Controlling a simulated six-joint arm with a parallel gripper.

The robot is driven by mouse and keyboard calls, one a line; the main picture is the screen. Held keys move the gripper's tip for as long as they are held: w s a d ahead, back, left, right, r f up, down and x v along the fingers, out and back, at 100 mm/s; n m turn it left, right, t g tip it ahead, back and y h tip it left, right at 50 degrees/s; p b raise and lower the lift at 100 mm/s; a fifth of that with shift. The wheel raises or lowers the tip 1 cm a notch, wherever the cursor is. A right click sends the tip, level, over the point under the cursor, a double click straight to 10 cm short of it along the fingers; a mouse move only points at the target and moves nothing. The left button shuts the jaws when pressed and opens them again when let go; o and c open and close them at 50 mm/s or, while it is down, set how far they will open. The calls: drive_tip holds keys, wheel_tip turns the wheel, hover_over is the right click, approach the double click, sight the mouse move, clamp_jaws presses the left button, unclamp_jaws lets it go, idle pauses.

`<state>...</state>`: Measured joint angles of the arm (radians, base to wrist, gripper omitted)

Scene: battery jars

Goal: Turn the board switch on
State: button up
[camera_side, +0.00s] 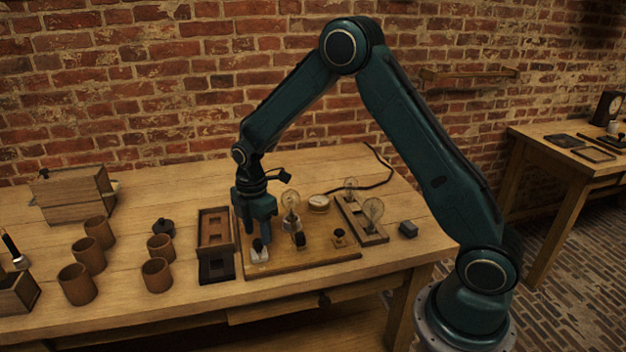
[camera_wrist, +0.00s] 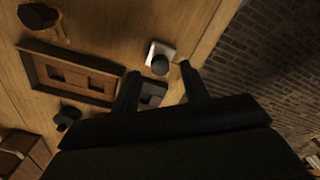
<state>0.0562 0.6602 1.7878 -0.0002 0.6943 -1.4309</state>
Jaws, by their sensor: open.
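A wooden board (camera_side: 305,262) lies on the bench with several fittings on it. A small white-based fitting with a dark round knob (camera_side: 258,252), which looks like the board switch, stands near its front left corner. In the wrist view its white base (camera_wrist: 153,47) shows just beyond the fingertips, with the knob toward the gap. My gripper (camera_side: 255,240) points down over this end of the board, open, with its fingers around or just behind the knob. In the wrist view the fingers (camera_wrist: 160,70) are apart. Contact and the switch's setting cannot be told.
A wooden tray (camera_side: 204,252) lies close left of the board. Several brown jars (camera_side: 89,254) stand farther left. The front bench edge is near.

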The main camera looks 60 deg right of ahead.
sight(258, 247)
drive_tip(key=shift+f, duration=1.25)
clamp_jaws()
